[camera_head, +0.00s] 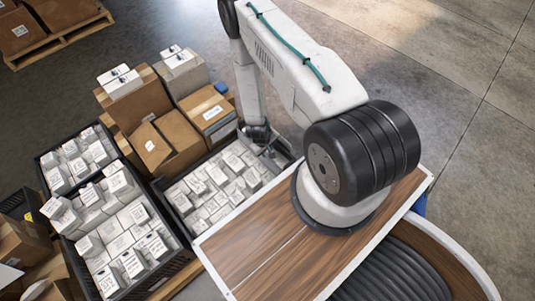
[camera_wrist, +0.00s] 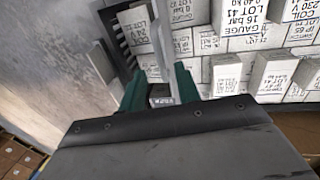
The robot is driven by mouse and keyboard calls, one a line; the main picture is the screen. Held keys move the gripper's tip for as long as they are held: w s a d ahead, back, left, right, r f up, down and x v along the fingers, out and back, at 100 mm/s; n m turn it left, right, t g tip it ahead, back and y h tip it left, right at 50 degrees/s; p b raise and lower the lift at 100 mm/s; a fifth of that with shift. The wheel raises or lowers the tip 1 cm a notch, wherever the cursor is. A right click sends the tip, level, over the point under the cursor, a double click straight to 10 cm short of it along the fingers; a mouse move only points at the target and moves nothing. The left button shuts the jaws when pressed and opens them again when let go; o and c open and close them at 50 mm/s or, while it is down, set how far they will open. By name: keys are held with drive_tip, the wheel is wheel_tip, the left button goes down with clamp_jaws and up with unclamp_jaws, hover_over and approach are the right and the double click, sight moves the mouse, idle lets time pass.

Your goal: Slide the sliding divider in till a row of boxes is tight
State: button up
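A dark crate (camera_head: 172,213) holds rows of small white labelled boxes (camera_head: 215,185), packed close, with a bare strip at its right end. In the wrist view these boxes (camera_wrist: 272,72) fill the right side. In the head view my gripper (camera_head: 262,142) is at the crate's right end, small and partly hidden by my arm. Whether the fingers touch the plate cannot be told.
Two more crates of white boxes stand to the left, one nearer (camera_head: 125,240) and one farther (camera_head: 75,160). Brown cartons (camera_head: 168,140) are stacked behind the crate. Concrete floor (camera_head: 440,50) lies open at the right and back.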

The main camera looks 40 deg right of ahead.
drive_tip(key=shift+d+f, duration=0.2)
drive_tip(key=shift+f, duration=0.85)
drive_tip(key=shift+d+f, duration=0.2)
drive_tip(key=shift+f, duration=0.8)
clamp_jaws()
drive_tip(key=shift+a, duration=0.1)
